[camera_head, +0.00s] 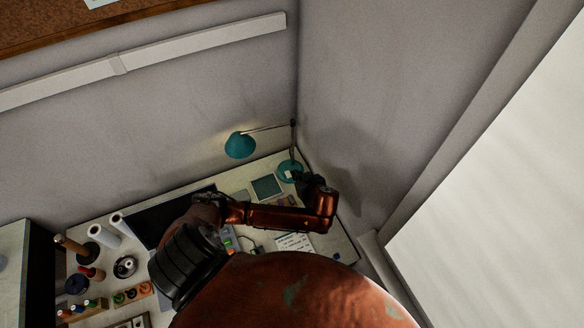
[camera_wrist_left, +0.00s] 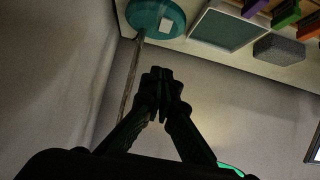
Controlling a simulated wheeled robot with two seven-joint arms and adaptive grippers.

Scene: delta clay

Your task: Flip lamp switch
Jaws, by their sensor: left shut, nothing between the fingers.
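The desk lamp has a teal shade (camera_head: 240,146) on a thin arm, and its round teal base (camera_head: 286,166) stands in the desk's back corner. In the left wrist view the base (camera_wrist_left: 145,14) is at the top, with a small pale switch (camera_wrist_left: 166,24) on it. The lamp pole (camera_wrist_left: 131,80) runs down left of my fingers, and a sliver of the shade (camera_wrist_left: 232,168) shows at the bottom. My left gripper (camera_head: 299,177) is shut and empty beside the base. Its fingertips (camera_wrist_left: 161,76) appear below the switch, with a visible gap in the picture. My right gripper is not in view.
A square teal-topped pad (camera_head: 267,187) lies left of the base. A grey block (camera_wrist_left: 279,49) shows in the left wrist view. Paper rolls (camera_head: 100,229), spools and small bottles crowd the desk's left side. Walls (camera_head: 350,110) close in behind and right of the lamp.

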